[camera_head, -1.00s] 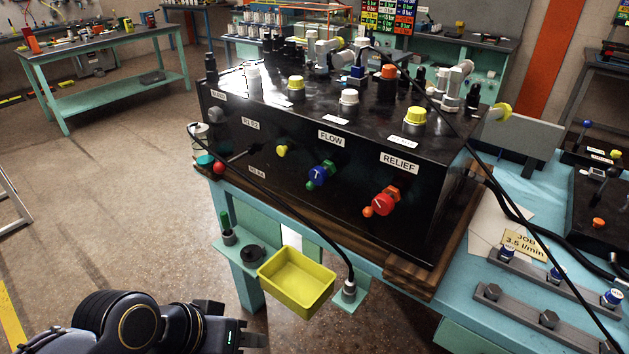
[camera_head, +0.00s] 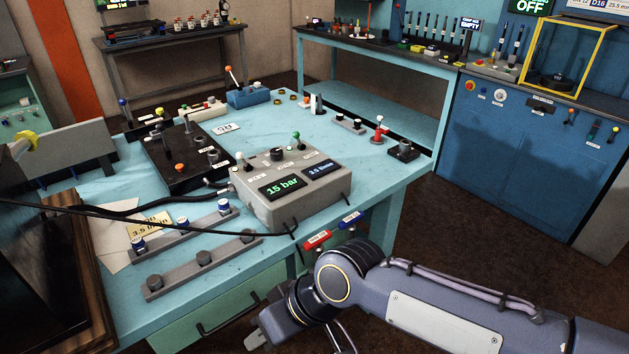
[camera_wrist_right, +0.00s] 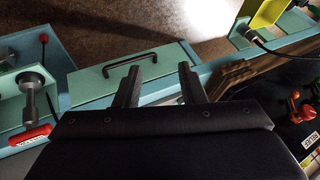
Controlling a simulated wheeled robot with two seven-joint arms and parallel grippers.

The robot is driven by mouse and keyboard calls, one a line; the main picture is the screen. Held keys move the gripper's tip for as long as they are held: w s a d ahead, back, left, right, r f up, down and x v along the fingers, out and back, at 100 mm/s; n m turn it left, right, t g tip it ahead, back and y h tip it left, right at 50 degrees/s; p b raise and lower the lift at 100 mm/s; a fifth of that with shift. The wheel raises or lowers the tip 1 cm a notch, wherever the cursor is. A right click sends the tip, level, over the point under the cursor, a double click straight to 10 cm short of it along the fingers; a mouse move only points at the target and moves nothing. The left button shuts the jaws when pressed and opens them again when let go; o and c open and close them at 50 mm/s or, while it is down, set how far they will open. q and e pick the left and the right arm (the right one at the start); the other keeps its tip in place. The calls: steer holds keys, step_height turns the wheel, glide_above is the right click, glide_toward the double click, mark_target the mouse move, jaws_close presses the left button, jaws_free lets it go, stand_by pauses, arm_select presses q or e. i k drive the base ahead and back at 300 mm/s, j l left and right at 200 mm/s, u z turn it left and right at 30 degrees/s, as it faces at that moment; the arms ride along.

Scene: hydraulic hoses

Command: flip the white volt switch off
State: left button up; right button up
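The grey control box (camera_head: 285,185) stands on the turquoise bench in the head view, with lit displays on its front. A white-tipped toggle (camera_head: 239,157) is at the left of its top, and a green-tipped toggle (camera_head: 296,136) is at the right. Their small labels are too small to read, so I cannot tell which is marked volt. My right gripper (camera_head: 262,335) is low in front of the bench, apart from the box. In the right wrist view its two fingers (camera_wrist_right: 160,86) are apart with nothing between them. My left gripper is out of view.
Grey rails with knobs (camera_head: 200,260) lie at the front of the bench. A red-handled part (camera_head: 317,240) and a blue-handled part (camera_head: 350,219) stick out at the bench edge. Black hoses (camera_head: 110,210) cross at left.

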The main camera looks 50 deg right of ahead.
mark_target(240, 155)
steer(key=z, duration=1.55)
